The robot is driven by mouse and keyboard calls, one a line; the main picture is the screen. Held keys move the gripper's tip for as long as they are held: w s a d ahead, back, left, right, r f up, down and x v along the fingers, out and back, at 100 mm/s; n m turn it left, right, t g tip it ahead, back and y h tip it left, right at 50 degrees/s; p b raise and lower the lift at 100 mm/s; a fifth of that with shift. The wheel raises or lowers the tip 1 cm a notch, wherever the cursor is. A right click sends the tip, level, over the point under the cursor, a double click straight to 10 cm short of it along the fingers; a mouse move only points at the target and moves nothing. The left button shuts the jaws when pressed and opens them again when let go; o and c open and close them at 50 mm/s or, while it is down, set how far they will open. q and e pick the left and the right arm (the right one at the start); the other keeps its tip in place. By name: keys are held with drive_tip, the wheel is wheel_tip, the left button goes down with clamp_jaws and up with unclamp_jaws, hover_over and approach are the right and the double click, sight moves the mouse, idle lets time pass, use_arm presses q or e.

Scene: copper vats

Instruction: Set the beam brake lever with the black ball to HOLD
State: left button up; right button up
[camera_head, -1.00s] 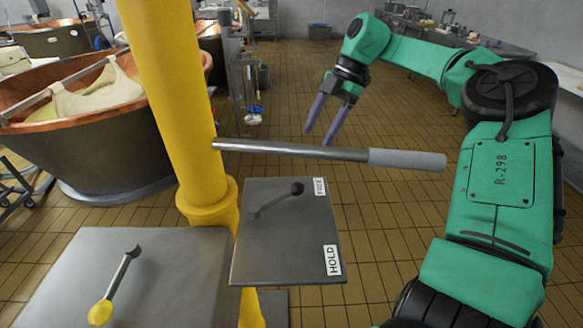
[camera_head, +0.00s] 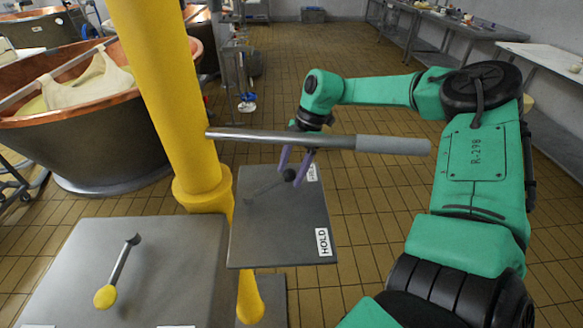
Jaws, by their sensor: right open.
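The beam brake lever with the black ball (camera_head: 289,175) sits on a grey plate (camera_head: 270,236) right of the yellow column. Its arm slants from lower left up to the ball, which is near the FREE label (camera_head: 312,173) at the far right corner. The HOLD label (camera_head: 323,242) is at the near right corner. My right gripper (camera_head: 294,169) is open, its purple fingers pointing down at the ball. The grey bar in front hides part of the gripper. I cannot tell whether the fingers touch the ball. My left gripper is not in view.
A steel bar with a light grey grip (camera_head: 392,145) runs out from the yellow column (camera_head: 160,90) above the plate, close to my right gripper. A second plate at lower left carries a yellow-ball lever (camera_head: 105,297). A copper vat (camera_head: 85,140) stands at left.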

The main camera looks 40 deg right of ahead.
drive_tip(key=shift+c, duration=0.3)
clamp_jaws()
drive_tip(key=shift+w+r, duration=0.1)
drive_tip(key=shift+r, duration=0.05)
idle(0.9)
